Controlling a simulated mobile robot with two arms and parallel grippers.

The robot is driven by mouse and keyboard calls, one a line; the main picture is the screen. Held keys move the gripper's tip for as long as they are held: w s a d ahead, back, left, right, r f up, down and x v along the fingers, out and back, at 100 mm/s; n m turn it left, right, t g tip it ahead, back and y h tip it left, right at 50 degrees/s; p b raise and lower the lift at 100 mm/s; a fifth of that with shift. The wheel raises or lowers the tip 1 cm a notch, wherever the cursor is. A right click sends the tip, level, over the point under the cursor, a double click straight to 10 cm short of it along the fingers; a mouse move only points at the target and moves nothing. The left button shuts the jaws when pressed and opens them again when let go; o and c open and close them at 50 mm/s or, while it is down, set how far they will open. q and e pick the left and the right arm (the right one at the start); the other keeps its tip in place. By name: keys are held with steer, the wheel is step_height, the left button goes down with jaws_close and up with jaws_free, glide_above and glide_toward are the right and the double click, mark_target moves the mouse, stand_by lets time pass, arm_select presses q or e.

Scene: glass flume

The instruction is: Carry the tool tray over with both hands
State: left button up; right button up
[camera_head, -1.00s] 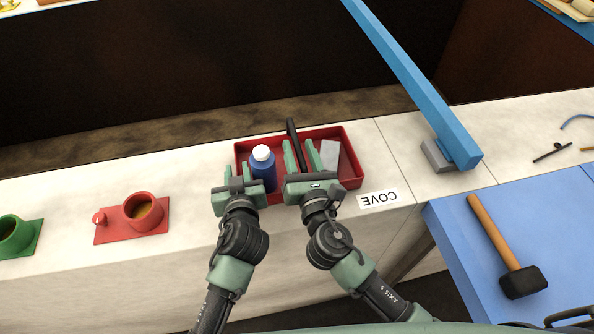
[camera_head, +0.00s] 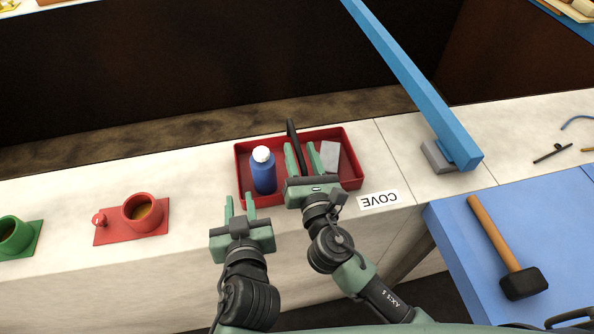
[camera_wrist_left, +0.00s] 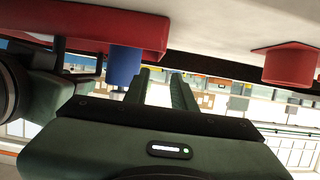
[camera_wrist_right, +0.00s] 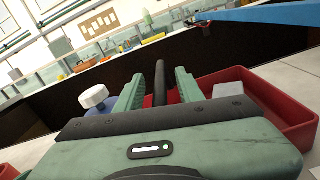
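The red tool tray (camera_head: 354,172) sits on the pale stone ledge. It holds a blue bottle with a white cap (camera_head: 264,172), a grey block (camera_head: 330,154) and a black bar (camera_head: 293,135). My left gripper (camera_head: 240,203) is open and empty just in front of the tray's near left corner; the tray also shows in the left wrist view (camera_wrist_left: 110,35). My right gripper (camera_head: 303,160) is over the tray with its open fingers on either side of the black bar. In the right wrist view gaps show between the bar (camera_wrist_right: 160,85) and both fingers.
A red cup on a red mat (camera_head: 143,212) and a green cup (camera_head: 14,236) stand to the left. A blue beam (camera_head: 420,90) rises at right. A mallet (camera_head: 500,245) lies on a blue table (camera_head: 457,240).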

steer(key=s+d, duration=0.1)
steer(key=s, duration=1)
steer(key=shift+s+d, duration=0.15)
steer(key=shift+d, duration=0.15)
